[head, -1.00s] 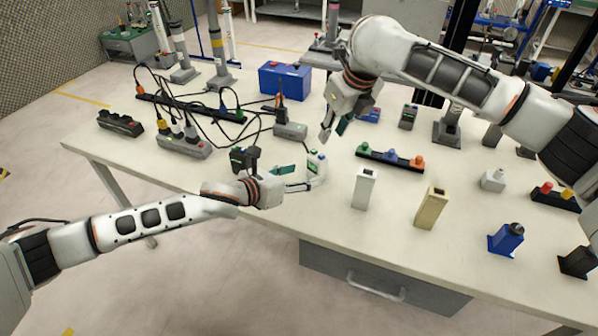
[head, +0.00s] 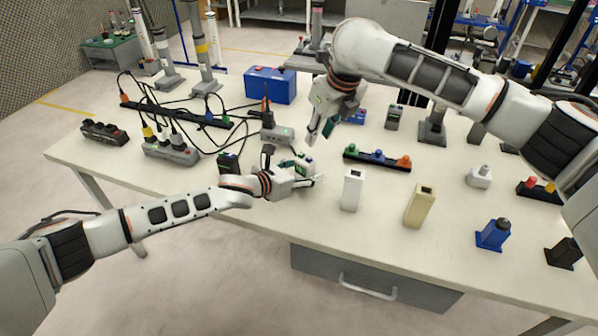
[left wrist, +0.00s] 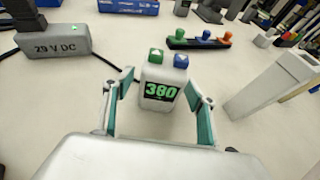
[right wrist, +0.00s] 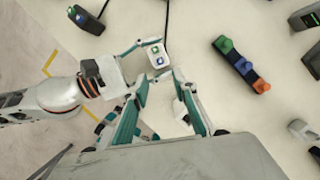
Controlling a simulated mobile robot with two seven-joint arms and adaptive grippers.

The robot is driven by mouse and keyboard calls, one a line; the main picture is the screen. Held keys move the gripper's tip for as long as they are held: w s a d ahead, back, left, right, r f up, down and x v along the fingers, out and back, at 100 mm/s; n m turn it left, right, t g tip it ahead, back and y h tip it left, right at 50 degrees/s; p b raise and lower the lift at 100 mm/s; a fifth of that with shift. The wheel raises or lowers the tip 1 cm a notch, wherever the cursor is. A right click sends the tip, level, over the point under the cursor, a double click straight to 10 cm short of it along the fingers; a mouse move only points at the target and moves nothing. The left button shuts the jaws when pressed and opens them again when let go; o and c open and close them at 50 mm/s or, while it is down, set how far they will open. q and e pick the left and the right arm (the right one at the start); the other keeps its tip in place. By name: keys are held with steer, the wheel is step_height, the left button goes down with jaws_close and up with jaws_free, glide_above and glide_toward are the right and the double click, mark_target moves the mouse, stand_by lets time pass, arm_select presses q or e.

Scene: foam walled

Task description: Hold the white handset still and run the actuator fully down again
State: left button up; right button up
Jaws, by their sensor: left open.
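The white handset (head: 308,161) stands on the table, with a green and a blue button on top. In the left wrist view its display (left wrist: 161,91) reads 380 in green. My left gripper (left wrist: 161,84) is open, with one finger on each side of the handset and small gaps between. In the head view my left gripper (head: 306,178) partly hides the handset. My right gripper (head: 322,133) is open and empty, above and behind the handset. The right wrist view shows the handset's button top (right wrist: 157,55) beyond its fingers. Which column is the actuator I cannot tell.
A grey 29 V DC box (left wrist: 53,41) with a green light stands left of the handset. A white block (head: 352,190) and a beige block (head: 419,205) stand to its right. A black strip with coloured knobs (head: 377,159) lies behind. Grey columns (head: 207,50) and cables are at the back left.

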arm_select(q)
steer(key=c, duration=1.3)
steer(key=shift+o, duration=0.2)
arm_select(e)
jaws_close()
arm_select(q)
steer(key=shift+f, duration=0.1)
